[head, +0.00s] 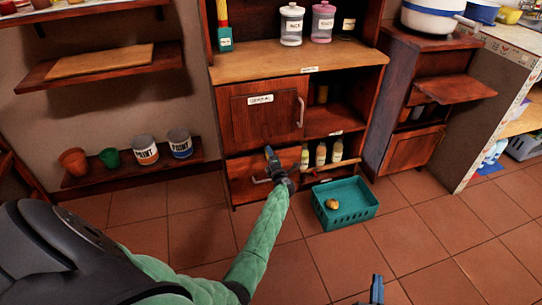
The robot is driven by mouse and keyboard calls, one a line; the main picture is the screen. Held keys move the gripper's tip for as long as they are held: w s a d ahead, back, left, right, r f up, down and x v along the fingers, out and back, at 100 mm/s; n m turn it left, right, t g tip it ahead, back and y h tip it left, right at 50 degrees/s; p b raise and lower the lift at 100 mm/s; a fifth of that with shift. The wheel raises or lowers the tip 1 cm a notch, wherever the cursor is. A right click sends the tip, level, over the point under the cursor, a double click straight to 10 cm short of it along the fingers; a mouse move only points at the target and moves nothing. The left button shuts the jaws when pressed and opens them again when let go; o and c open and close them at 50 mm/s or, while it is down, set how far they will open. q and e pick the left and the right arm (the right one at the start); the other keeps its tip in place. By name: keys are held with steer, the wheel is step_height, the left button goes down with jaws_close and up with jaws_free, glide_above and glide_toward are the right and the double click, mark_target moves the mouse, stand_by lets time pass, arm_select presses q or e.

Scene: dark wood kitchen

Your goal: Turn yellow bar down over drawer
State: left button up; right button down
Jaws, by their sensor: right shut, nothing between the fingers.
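A tan-yellow bar (332,166) runs nearly level across the front of the low shelf opening, in front of several small bottles (320,154). The wooden drawer (243,178) is at the bottom left of the cabinet, under a labelled door. My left gripper (271,157) is in front of the drawer, to the left of the bar. It covers part of the drawer front and its grey handle, and I cannot tell whether its fingers are open or whether they touch anything. My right gripper (376,289) is shut and empty at the bottom edge, far from the bar.
A teal basket (346,218) with a small yellowish-brown item (333,204) stands on the tiled floor right of the drawer. Pots and paint cans (145,149) stand on a low shelf at left. The floor at front right is clear.

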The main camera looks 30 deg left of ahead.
arm_select(q)
steer(key=shift+f+m+p, duration=0.1)
steer(key=shift+m+p, duration=1)
steer(key=shift+p, duration=0.15)
arm_select(e)
steer(key=s+f+g+h, duration=0.1)
steer(key=s+f+g, duration=0.4)
steer(key=f, duration=0.9)
steer(key=s+d+f+g+h, duration=0.1)
steer(key=s+f+g, duration=0.5)
steer(key=s+f, duration=0.4)
step_height(320, 180, down, 5)
steer(key=shift+d, duration=0.25)
arm_select(q)
steer(key=o, duration=1)
arm_select(e)
steer(key=shift+a, duration=0.1)
arm_select(q)
steer(key=shift+s, duration=0.1)
steer(key=p+v, duration=0.1)
steer(key=v, duration=0.6)
steer(key=shift+s+d, duration=0.2)
steer(key=shift+s, duration=0.05)
arm_select(e)
steer(key=shift+s+r, duration=0.2)
steer(key=shift+r, duration=0.1)
steer(key=shift+w, duration=0.1)
